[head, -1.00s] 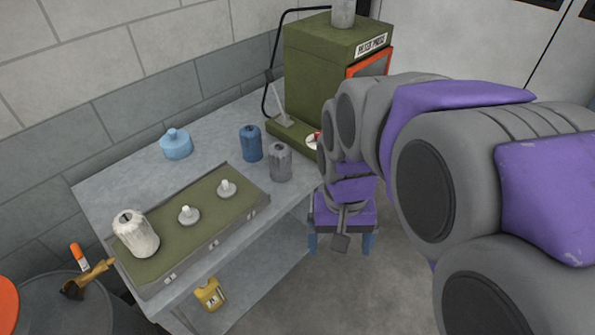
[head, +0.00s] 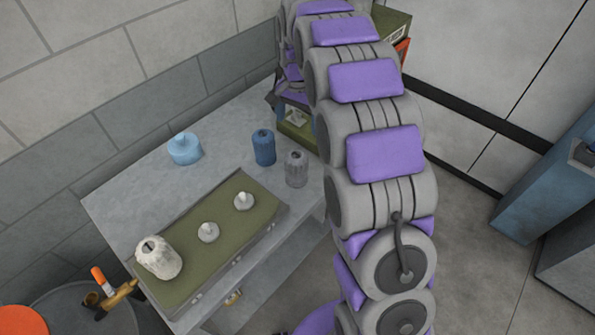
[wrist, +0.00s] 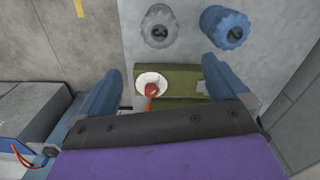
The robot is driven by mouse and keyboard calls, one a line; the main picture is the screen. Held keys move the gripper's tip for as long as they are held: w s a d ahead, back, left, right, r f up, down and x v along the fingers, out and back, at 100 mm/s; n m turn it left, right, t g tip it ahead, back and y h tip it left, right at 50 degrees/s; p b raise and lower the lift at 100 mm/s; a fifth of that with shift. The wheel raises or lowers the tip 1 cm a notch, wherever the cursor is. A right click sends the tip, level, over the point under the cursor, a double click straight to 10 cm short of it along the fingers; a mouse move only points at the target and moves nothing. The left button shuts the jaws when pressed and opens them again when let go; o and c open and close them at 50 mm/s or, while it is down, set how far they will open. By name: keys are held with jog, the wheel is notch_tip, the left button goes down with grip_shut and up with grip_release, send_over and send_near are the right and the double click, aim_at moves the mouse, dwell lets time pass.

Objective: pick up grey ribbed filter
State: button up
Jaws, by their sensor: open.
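The grey ribbed filter (head: 297,168) stands upright on the grey bench, beside the blue ribbed filter (head: 264,147). In the wrist view the grey filter (wrist: 160,27) is seen from above at the top, left of the blue filter (wrist: 224,27). My gripper (wrist: 160,66) is open and empty, its two blue fingers spread wide. The grey filter lies beyond the fingertips, roughly in line with the gap between them, and is not touched. In the head view my arm hides most of the gripper near the green press.
The green press base (wrist: 182,82), holding a white dish with a red thing (wrist: 151,89), lies below the gripper. An olive tray (head: 185,280) bears a white ribbed filter (head: 158,257) and two small knobbed pieces. A light blue container (head: 184,149) stands near the wall.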

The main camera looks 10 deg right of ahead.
send_over(296, 154)
jog(key=f, duration=0.3)
jog(key=f+b, duration=0.1)
jog(key=shift+w+a+f, duration=0.1)
jog(key=shift+a+f, duration=0.15)
jog(key=shift+f, duration=0.1)
jog(key=f, duration=0.4)
jog(key=d+f+b, duration=0.1)
jog(key=f, duration=0.1)
jog(key=shift+d+f, duration=0.1)
jog(key=shift+f, duration=0.5)
jog(key=shift+a+f, duration=0.3)
jog(key=shift+f, duration=0.05)
jog(key=f, duration=0.2)
jog(key=f+b, duration=0.1)
jog(key=f, duration=0.1)
jog(key=shift+s+a+f, duration=0.15)
jog(key=shift+s+f, duration=0.05)
jog(key=shift+f, duration=0.15)
jog(key=shift+d, duration=0.2)
jog(key=shift+a, duration=0.2)
jog(key=c, duration=0.7)
jog(key=shift+d, duration=0.1)
jog(key=c, duration=0.7)
